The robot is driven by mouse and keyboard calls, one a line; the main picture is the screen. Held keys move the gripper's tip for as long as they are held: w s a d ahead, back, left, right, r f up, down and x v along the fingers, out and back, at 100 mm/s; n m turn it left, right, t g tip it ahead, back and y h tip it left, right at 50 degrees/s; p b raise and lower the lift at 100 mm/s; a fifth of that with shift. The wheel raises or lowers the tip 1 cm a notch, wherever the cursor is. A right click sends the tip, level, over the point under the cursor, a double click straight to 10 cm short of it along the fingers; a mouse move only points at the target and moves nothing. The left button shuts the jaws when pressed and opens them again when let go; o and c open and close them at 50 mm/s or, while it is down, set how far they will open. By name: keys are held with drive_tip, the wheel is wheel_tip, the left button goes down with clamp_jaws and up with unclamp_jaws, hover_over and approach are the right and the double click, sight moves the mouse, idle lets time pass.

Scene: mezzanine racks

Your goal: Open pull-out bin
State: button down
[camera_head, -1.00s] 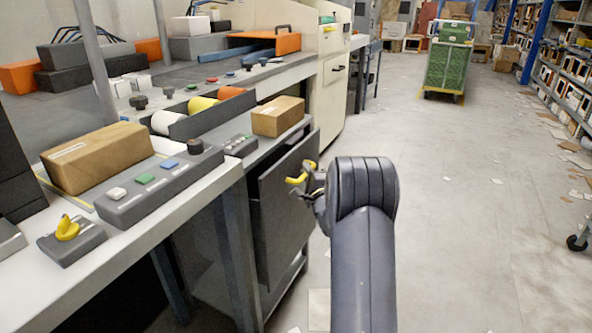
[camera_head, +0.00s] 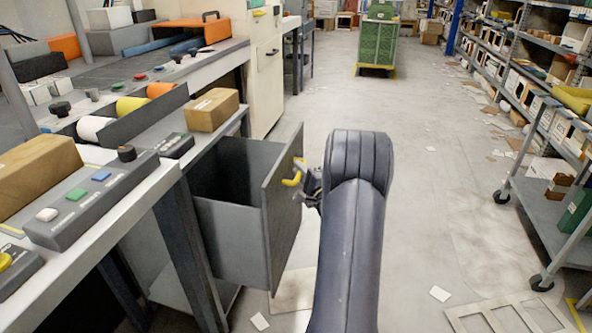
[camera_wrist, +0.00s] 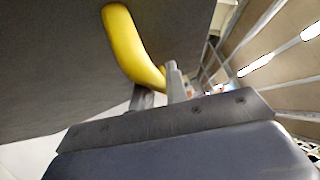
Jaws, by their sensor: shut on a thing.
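The grey pull-out bin (camera_head: 238,232) under the workbench stands partly out, and its hollow inside shows behind the front panel (camera_head: 285,205). A yellow handle (camera_head: 292,177) is on the outer face of that panel, near its top. My gripper (camera_head: 304,182) is at the handle from the right side and is shut on it. In the wrist view the curved yellow handle (camera_wrist: 132,45) runs down to my gripper's fingers (camera_wrist: 158,88). The exact contact at the fingertips is partly hidden.
The workbench (camera_head: 168,178) holds a cardboard box (camera_head: 212,109) and a button panel (camera_head: 90,195). A grey cart (camera_head: 540,205) stands on the right, before shelving (camera_head: 500,75). A pallet-like frame (camera_head: 510,315) lies front right. The aisle floor (camera_head: 430,190) is mostly clear, with paper scraps.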

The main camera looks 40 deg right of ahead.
drive_tip(key=c, duration=1.4)
unclamp_jaws()
drive_tip(key=s+a+f+p, duration=0.1)
drive_tip(key=s, duration=0.9)
drive_tip(key=shift+s+a+f+p, duration=0.2)
drive_tip(key=shift+s+f+p, duration=0.1)
drive_tip(key=shift+p, duration=0.1)
drive_tip(key=shift+w, duration=0.1)
drive_tip(key=w, duration=0.3)
drive_tip(key=w+d+r+b, duration=0.1)
drive_tip(key=w, duration=0.3)
drive_tip(key=w+b, duration=0.1)
drive_tip(key=w, duration=0.2)
drive_tip(key=shift+w+d+r, duration=0.15)
drive_tip(key=shift+w+r, duration=0.15)
drive_tip(key=shift+w, duration=0.05)
drive_tip(key=shift+s, duration=0.15)
